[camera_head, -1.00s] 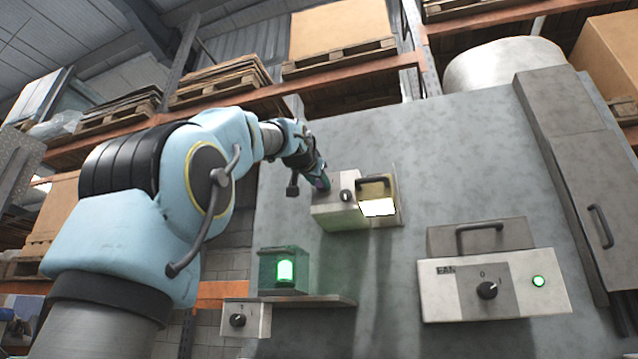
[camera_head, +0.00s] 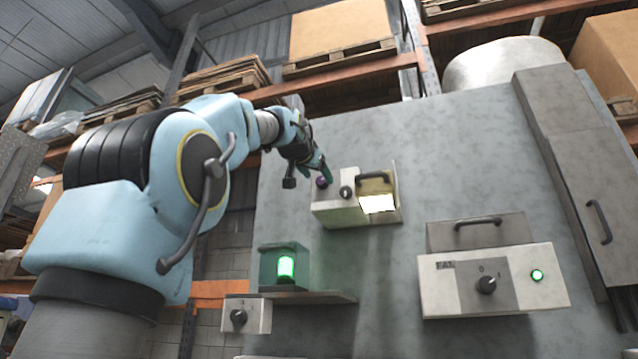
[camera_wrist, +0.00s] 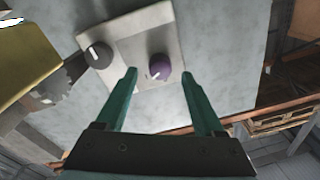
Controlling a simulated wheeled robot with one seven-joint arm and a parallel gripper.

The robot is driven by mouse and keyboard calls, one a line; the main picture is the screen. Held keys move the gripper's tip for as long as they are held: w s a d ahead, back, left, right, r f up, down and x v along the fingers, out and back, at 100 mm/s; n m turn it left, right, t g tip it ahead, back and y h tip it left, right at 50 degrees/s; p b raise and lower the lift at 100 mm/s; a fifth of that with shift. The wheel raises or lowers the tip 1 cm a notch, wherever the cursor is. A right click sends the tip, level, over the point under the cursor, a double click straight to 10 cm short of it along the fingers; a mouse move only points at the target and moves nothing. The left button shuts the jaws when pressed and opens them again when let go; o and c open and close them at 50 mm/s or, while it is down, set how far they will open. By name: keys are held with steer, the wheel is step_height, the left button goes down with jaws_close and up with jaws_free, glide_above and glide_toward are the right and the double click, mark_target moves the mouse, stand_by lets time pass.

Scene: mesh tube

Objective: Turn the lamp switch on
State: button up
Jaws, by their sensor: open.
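My gripper (camera_head: 323,172) is at the purple knob's upper edge.
A green lit lamp (camera_head: 286,268) stands on a shelf above a box with a black knob (camera_head: 238,317). A fan control box (camera_head: 493,284) with a knob and green light is at right. Pallet racks stand behind the panel.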

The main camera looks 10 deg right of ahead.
steer(key=b+v, duration=0.3)
steer(key=v, duration=0.5)
steer(key=shift+s+a+f, duration=0.1)
steer(key=shift+s, duration=0.1)
